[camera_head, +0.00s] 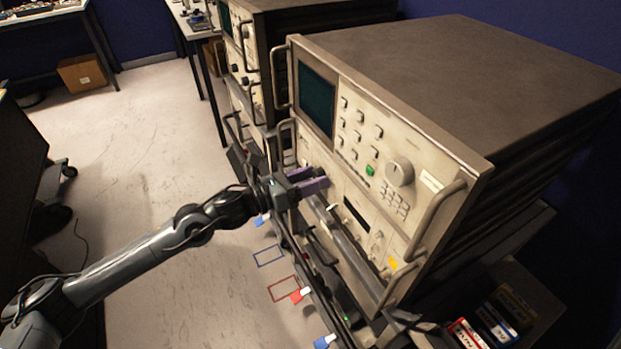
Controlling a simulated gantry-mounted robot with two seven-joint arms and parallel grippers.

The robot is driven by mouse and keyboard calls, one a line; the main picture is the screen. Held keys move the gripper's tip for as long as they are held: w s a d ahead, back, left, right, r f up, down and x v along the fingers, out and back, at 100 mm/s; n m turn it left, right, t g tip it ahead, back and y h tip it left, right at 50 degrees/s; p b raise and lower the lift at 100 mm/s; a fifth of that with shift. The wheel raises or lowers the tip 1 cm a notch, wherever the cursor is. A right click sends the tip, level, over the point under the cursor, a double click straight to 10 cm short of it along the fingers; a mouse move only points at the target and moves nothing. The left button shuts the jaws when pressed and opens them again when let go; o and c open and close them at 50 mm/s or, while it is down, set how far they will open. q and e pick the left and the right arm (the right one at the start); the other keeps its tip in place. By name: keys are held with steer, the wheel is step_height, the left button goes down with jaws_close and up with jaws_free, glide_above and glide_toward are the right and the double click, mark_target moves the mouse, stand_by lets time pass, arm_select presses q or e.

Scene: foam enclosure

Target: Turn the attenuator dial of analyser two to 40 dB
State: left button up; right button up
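I cannot read which analyser is number two. My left gripper (318,180), with purple fingers, is at the lower left of this panel, below the screen. The fingers point at the panel and cover part of it. I cannot tell whether they touch or hold a dial there. No dB marking is readable. My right gripper is not clearly seen.
A second analyser (238,50) stands behind, at the upper left. Metal handles (436,215) stick out from the near panel's edges. Coloured cards (497,325) stand at the lower right. A cardboard box (82,72) sits on the floor. Open floor (150,150) lies left.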

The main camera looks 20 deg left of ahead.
arm_select(q)
steer(key=shift+s+a, duration=0.35)
steer(key=shift+a, duration=0.05)
steer(key=p+v, duration=0.2)
steer(key=v, duration=0.7)
steer(key=shift+s+a, duration=0.2)
steer(key=shift+s, duration=0.1)
steer(key=shift+f, duration=0.1)
